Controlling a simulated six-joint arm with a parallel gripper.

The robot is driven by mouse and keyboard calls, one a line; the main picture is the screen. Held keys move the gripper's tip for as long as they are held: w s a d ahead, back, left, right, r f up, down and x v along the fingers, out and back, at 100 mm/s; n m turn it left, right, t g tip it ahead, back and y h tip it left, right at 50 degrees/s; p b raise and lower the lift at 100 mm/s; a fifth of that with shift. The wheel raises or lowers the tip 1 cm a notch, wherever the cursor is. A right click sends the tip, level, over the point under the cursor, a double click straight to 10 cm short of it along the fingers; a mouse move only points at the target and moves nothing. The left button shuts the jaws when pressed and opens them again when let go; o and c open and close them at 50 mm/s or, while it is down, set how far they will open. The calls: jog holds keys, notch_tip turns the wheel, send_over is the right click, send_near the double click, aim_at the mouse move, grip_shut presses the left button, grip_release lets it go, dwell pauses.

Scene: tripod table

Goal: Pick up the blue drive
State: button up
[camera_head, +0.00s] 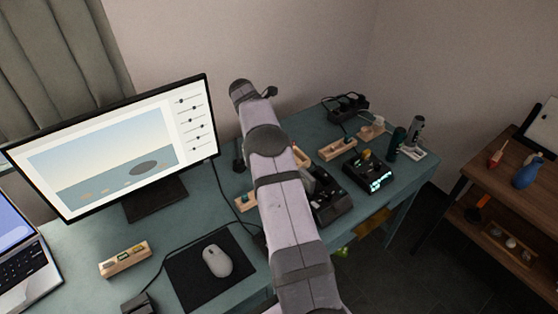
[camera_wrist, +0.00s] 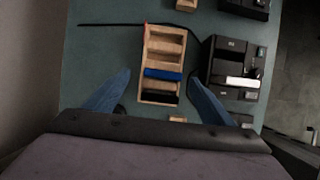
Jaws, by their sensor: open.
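The blue drive (camera_wrist: 163,74) lies across a slot of a wooden slotted rack (camera_wrist: 165,34) in the wrist view. A black drive (camera_wrist: 159,97) sits in the slot just below it, and the upper slots look empty. My gripper (camera_wrist: 160,76) is open, with one blue finger on each side of the rack and the drive between the fingertips in the picture. I see no contact, and I cannot tell the height gap. In the head view my arm hides the gripper, and I cannot make out the blue drive there.
A black device with a white bar (camera_wrist: 235,82) stands close right of the rack. The head view shows a monitor (camera_head: 120,150), a mouse (camera_head: 217,261) on a dark pad and another black device (camera_head: 368,172). A wooden shelf (camera_head: 520,190) stands right, across a floor gap.

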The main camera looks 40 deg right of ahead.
jog(key=shift+s+p+x, duration=0.15)
jog(key=shift+p+x, duration=0.4)
jog(key=shift+x, duration=0.75)
jog(key=shift+s+p+x, duration=0.15)
jog(key=shift+p+x, duration=0.4)
jog(key=shift+x, duration=0.7)
jog(key=c, duration=1.3)
jog(key=shift+o, duration=0.2)
jog(key=shift+r, duration=0.1)
